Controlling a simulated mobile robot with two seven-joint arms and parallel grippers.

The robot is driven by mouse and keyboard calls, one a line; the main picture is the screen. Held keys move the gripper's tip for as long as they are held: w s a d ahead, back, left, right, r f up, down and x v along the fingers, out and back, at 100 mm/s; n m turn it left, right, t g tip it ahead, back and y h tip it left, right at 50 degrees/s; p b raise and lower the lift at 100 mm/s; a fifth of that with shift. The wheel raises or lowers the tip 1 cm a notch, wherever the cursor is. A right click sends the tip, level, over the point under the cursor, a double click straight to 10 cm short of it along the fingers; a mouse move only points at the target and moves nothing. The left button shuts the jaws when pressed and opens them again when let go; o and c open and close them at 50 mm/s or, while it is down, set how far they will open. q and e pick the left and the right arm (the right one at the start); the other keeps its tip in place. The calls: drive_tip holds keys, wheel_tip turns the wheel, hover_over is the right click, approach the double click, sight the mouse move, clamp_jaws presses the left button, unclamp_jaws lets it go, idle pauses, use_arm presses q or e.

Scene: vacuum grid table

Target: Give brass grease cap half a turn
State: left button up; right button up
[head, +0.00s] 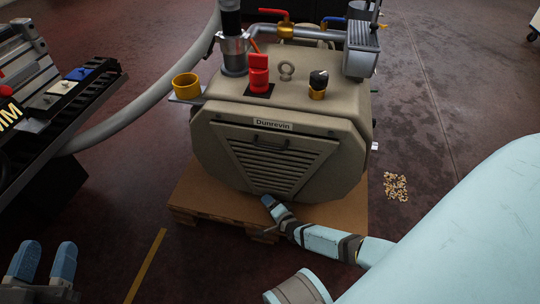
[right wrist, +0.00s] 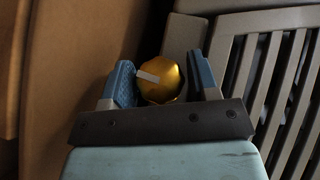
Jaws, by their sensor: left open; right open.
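The brass grease cap (right wrist: 168,84) shows in the right wrist view as a round golden cap with a pale stripe on its left side. My right gripper (right wrist: 162,82) is open, with its blue fingers on either side of the cap. The left finger is close to the cap, and a narrow gap shows at the right finger. Contact cannot be told. In the head view my right gripper (head: 268,202) is low at the front of the beige machine (head: 220,150), and the cap is hidden there. My left gripper (head: 45,262) is open and empty at lower left.
The machine stands on a wooden pallet (head: 190,190). Its slatted grille (right wrist: 290,80) is right of the cap in the wrist view. Scattered bits (head: 396,187) lie on the floor.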

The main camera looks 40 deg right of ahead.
drive_tip(key=c, duration=0.7)
drive_tip(key=shift+o, duration=0.2)
drive_tip(key=shift+m+t+y, duration=0.3)
drive_tip(key=shift+m+t, duration=1)
drive_tip(key=shift+t, duration=0.3)
drive_tip(key=o, duration=0.7)
drive_tip(key=shift+c, duration=0.2)
